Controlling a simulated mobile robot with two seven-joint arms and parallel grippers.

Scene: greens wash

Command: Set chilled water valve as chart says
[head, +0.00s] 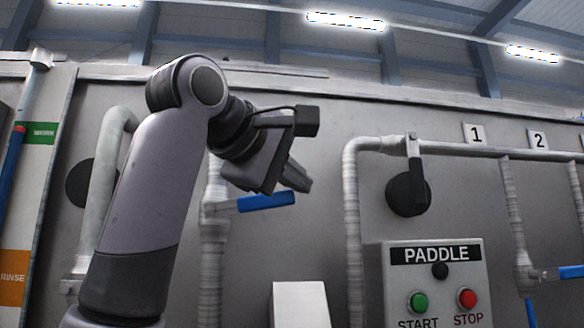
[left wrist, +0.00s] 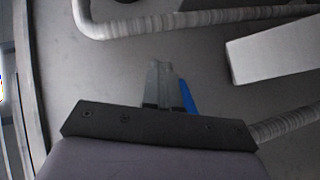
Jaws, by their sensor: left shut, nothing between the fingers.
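A valve with a blue lever handle (head: 266,202) sits on a vertical grey pipe (head: 212,255) in the middle of the head view. The lever points right and lies close to level. My left gripper (head: 300,180) is shut and empty, just above the lever's right part; whether they touch I cannot tell. In the left wrist view the shut fingertips (left wrist: 160,66) show with the blue lever (left wrist: 187,97) beside them on the right. No label naming this valve and no readable chart is visible. My right gripper is not in view.
A PADDLE box (head: 436,285) with green START and red STOP buttons stands at the right. Another blue lever (head: 571,272) is at the far right, near plates 1 and 2. A green WORK label (head: 40,133) and an orange RINSE label (head: 13,278) are at the left. A pale block (head: 301,305) is low in the middle.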

